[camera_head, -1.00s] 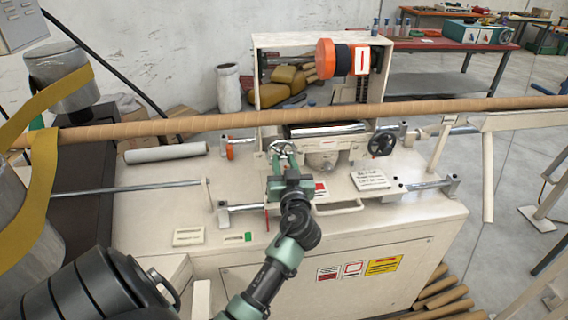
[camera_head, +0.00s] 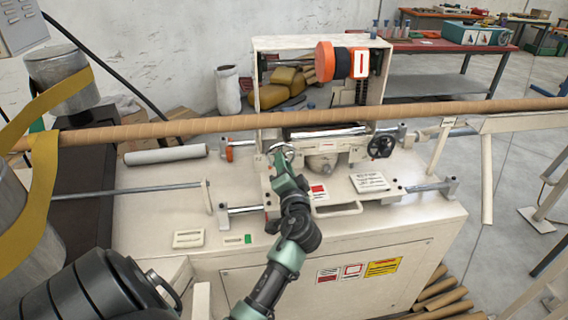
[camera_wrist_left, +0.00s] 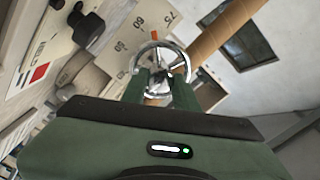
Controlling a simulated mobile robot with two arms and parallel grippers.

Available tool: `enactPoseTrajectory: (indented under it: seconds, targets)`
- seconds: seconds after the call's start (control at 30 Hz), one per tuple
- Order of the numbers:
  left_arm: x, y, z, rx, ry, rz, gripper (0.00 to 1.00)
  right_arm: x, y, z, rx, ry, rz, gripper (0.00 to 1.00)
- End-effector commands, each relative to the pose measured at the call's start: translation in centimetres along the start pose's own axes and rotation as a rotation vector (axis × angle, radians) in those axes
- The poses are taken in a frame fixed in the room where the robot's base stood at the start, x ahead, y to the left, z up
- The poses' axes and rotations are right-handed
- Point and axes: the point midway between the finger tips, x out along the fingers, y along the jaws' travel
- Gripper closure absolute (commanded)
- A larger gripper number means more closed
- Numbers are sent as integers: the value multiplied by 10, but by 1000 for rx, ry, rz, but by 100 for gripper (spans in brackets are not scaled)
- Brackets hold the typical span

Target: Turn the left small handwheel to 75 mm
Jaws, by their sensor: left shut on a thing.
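The left small handwheel (camera_head: 289,153) is a chrome ring on the front of the machine's carriage, largely covered by my gripper in the head view. In the left wrist view its ring (camera_wrist_left: 134,62) stands at the fingertips. My left gripper (camera_head: 279,158) is shut on the handwheel; its green fingers (camera_wrist_left: 160,84) reach the wheel's hub area. A scale plate (camera_wrist_left: 150,26) behind the wheel carries numbers including 60 and 75. A small orange-red mark (camera_wrist_left: 127,32) sits near the 60. The exact reading is unclear. My right gripper is out of view.
A dark handwheel (camera_head: 381,145) is to the right on the same carriage. A long brown tube (camera_head: 210,126) crosses above the machine. A white sign plate (camera_head: 369,182) and a front handle (camera_head: 338,209) are near my arm. The white machine top (camera_head: 150,215) is mostly clear at left.

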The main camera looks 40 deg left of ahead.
Motion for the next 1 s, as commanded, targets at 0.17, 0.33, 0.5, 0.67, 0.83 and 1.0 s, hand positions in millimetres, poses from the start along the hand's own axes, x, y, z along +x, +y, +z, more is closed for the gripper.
enactPoseTrajectory:
  seconds: [0.17, 0.33, 0.5, 0.67, 0.83, 1.0]
  targets:
    - [0, 0, 0, 146, -1, 2, 100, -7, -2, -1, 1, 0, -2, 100]
    - [0, 0, 0, 255, -1, 2, 100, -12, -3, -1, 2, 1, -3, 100]
    - [0, 1, 0, 329, 0, 1, 100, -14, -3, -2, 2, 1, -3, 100]
    - [0, 1, 0, 368, 0, 1, 100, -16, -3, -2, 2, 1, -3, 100]
    - [0, 2, 0, 383, 0, 1, 100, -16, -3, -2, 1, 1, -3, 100]
    - [0, 2, 0, 385, 0, 1, 100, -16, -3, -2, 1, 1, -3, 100]
